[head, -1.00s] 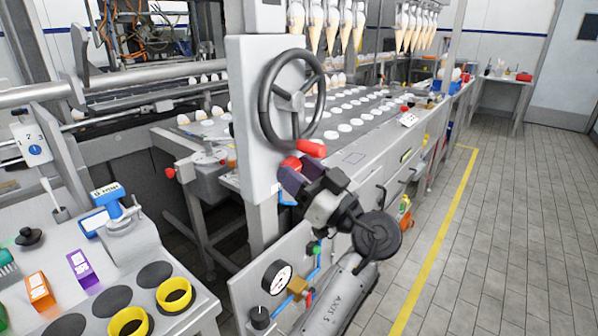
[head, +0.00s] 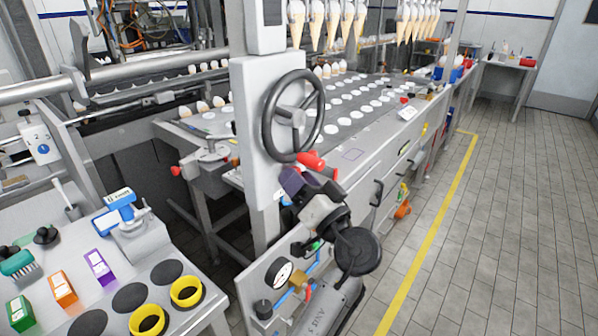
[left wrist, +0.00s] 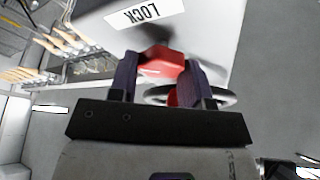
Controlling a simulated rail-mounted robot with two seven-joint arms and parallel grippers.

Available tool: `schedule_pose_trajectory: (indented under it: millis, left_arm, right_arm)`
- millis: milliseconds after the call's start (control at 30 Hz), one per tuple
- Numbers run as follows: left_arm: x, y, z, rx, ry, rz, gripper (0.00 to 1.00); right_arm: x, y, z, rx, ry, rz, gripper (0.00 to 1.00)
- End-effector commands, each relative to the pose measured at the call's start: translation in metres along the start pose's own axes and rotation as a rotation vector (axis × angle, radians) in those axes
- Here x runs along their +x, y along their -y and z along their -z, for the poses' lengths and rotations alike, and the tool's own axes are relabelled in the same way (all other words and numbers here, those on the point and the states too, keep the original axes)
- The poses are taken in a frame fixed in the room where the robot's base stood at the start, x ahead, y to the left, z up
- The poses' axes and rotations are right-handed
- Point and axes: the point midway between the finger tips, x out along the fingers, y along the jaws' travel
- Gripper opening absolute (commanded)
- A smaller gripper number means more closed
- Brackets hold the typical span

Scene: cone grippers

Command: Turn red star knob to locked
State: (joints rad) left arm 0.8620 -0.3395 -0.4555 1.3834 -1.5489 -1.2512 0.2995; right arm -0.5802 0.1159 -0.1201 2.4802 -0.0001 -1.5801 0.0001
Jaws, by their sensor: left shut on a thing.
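The red star knob (left wrist: 162,64) is in the left wrist view, between the two dark purple fingers of my left gripper (left wrist: 160,78). The gripper is shut on it. A white label reading LOCK (left wrist: 146,13), upside down, is on the grey panel beyond the knob. In the head view my left gripper (head: 308,182) is at the lower right edge of the light grey wheel panel (head: 246,130), just below the handwheel. There the gripper hides most or all of the knob. My right gripper is not in view.
A dark handwheel (head: 268,125) with a red handle (head: 311,160) is close above my left gripper. A pressure gauge (head: 282,272) is on a lower panel. A table with yellow rings (head: 186,292) stands at the left. The floor at the right is clear.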

Motion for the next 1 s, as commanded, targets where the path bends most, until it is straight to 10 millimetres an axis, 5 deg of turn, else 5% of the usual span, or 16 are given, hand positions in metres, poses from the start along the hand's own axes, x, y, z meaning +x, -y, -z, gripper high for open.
schedule_pose_trajectory:
  millis: [600, 633, 867, 1000]
  left_arm:
    - [-0.0001, 0.0002, 0.0001, 0.039, 0.000, -0.016, 0.21]
    - [-0.0001, 0.0002, 0.0001, 0.038, 0.000, -0.016, 0.46]
    - [0.0000, 0.0002, 0.0001, 0.038, 0.000, -0.016, 0.67]
    - [0.0000, 0.0002, 0.0001, 0.038, 0.000, -0.016, 0.67]
  right_arm:
    - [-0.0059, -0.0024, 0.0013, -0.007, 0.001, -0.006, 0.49]
    - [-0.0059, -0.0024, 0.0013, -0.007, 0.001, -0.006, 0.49]
    - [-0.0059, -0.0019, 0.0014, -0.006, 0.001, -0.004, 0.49]
    - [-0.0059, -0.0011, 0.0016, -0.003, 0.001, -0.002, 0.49]
